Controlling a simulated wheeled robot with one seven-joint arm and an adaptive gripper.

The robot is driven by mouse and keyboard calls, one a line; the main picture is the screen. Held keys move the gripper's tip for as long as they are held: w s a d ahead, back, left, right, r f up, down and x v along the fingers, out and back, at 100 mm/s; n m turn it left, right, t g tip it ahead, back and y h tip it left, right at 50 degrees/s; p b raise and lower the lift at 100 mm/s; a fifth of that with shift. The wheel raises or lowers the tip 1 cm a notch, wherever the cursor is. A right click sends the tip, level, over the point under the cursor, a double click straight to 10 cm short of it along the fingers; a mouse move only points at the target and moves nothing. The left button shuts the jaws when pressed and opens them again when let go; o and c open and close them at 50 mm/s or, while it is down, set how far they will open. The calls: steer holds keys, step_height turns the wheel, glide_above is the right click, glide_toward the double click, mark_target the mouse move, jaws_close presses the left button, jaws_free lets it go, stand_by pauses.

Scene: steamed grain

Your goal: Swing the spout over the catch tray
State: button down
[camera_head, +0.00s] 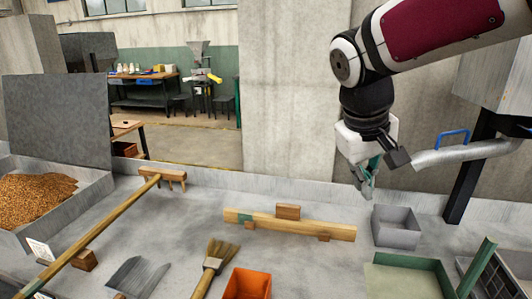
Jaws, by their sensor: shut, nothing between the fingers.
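The spout (468,153) is a grey metal pipe at the right, running out from a dark post, with its open end pointing left. A blue handle (453,136) rises from its top. My gripper (367,191) hangs left of the spout's open end, pointing down, shut and empty. A dark part of my gripper is close to the spout's mouth in the picture; I cannot tell whether they touch. A square grey open box (397,212) stands below and left of the spout. A green-rimmed tray (448,278) lies nearer; I cannot tell which one is the catch tray.
A wooden bar (290,222) with blocks lies left of the grey box. An orange bin (247,284), brush (214,258), dustpan (137,278) and long-handled rake (100,225) lie further left. A grain bin (75,208) is at far left. A low wall runs behind.

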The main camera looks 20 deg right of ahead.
steer(key=w+d+f+g+h+b, duration=0.2)
steer(key=w+d+f+h+b, duration=0.2)
steer(key=w+d, duration=1)
steer(key=w+d+f+n+g+h+b, duration=0.1)
steer(key=w+d+f+g+h+b, duration=0.2)
steer(key=w+d+f+h, duration=0.5)
steer(key=w+d+f+b, duration=0.1)
steer(key=w+d, duration=0.6)
steer(key=shift+f+n+h+b, duration=0.25)
steer(key=shift+n+h+b, duration=0.05)
steer(key=shift+h, duration=0.1)
steer(key=shift+w+d, duration=0.1)
steer(key=s+d, duration=0.5)
steer(key=d, duration=0.2)
steer(key=shift+s+d, duration=0.15)
steer(key=shift+d, duration=0.25)
steer(key=shift+a, duration=0.1)
